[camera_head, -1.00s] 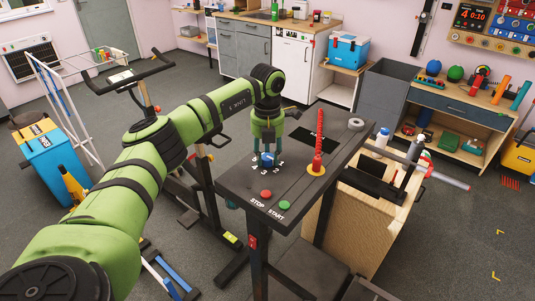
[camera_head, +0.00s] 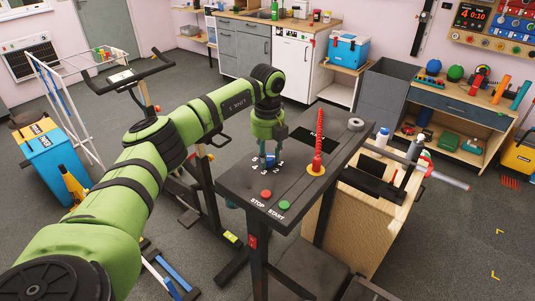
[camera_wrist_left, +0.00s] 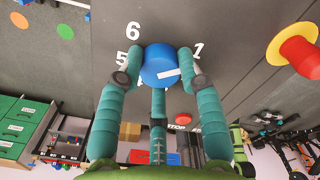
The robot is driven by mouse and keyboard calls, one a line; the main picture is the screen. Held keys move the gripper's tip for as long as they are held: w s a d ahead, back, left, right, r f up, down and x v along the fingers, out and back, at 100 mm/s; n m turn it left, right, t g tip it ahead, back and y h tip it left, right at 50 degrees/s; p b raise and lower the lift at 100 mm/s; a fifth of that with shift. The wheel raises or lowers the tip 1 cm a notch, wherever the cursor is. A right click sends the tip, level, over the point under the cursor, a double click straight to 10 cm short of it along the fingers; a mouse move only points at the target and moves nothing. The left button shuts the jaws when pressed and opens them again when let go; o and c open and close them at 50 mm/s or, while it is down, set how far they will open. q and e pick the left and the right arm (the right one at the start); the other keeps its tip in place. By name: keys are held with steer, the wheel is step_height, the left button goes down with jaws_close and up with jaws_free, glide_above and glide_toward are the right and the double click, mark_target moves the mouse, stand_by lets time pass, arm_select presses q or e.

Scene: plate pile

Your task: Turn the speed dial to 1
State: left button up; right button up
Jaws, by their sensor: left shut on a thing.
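The speed dial is a blue round knob (camera_head: 270,160) on the dark console top (camera_head: 232,184), with white numerals around it. In the left wrist view the dial (camera_wrist_left: 158,63) has a white pointer mark. The mark points right and slightly up, a little below the numeral 1 (camera_wrist_left: 198,50). The numerals 6 and 5 lie at its upper left; other numerals are hidden by fingers. My left gripper (camera_head: 271,156) reaches down from above, its teal fingers shut around the dial. My right gripper is not in view.
A red spiral post on a yellow base (camera_head: 316,169) stands right of the dial. A red STOP button (camera_head: 266,194) and green START button (camera_head: 285,205) sit near the console's front edge. A grey ring (camera_head: 356,124) lies at the back right corner.

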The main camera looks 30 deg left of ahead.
mark_target(268, 157)
arm_select(q)
steer(key=shift+s+f, duration=0.1)
steer(key=shift+f, duration=0.05)
steer(key=o, duration=1.2)
steer(key=shift+c, duration=0.2)
steer(key=shift+r, duration=0.2)
steer(key=shift+r, duration=0.3)
step_height(268, 157, up, 11)
